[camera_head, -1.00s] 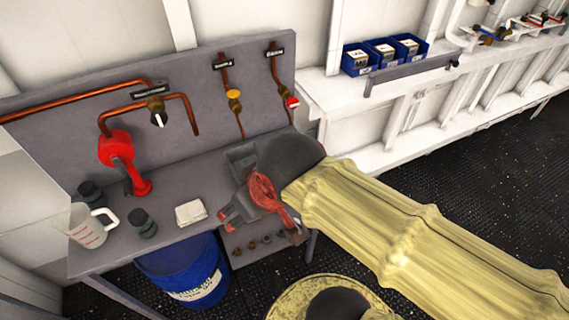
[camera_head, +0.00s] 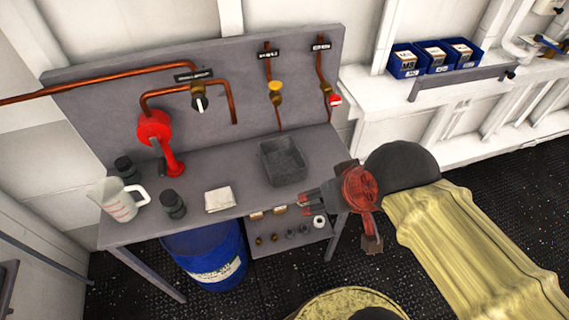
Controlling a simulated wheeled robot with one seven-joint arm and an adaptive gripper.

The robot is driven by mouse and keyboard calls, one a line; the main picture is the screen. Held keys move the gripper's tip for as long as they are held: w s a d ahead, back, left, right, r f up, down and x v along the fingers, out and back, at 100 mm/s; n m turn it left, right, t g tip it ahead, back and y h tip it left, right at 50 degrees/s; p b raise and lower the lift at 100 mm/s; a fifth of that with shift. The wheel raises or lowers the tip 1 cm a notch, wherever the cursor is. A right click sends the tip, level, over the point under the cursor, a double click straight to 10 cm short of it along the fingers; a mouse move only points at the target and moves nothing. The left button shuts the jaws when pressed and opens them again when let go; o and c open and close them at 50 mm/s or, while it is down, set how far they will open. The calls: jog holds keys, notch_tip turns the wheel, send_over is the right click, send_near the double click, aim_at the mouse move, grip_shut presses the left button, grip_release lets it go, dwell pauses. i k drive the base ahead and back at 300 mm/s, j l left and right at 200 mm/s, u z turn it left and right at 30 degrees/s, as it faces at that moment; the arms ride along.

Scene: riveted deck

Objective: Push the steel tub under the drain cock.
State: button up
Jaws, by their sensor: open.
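The steel tub (camera_head: 284,176) is a dark grey, open rectangular tub that looks empty. It stands on the right half of the grey bench, close to the back panel. Above it on the panel are a yellow-handled cock (camera_head: 276,90) and a red-handled cock (camera_head: 333,100), each on a copper pipe. Their labels are too small to read, so I cannot tell which is the drain cock. The tub lies nearer the yellow one's pipe. My gripper (camera_head: 307,201) is open and empty, pointing left at the bench's front right edge, apart from the tub.
A white cloth (camera_head: 219,199), a dark jar (camera_head: 173,204), another dark jar (camera_head: 127,169) and a clear measuring jug (camera_head: 117,200) stand on the left of the bench. A red pump (camera_head: 160,140) is behind them. A blue drum (camera_head: 208,257) and a shelf of fittings (camera_head: 290,238) are below.

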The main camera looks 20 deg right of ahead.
aim_at(283, 162)
jog(key=i+j+z, duration=0.15)
jog(key=j, duration=0.15)
jog(key=i+j+z, duration=0.15)
jog(key=j, duration=0.15)
jog(key=i+j+z, duration=0.15)
jog(key=j, duration=0.15)
jog(key=i+j+z, duration=0.15)
jog(key=j, duration=0.2)
jog(key=k, duration=0.05)
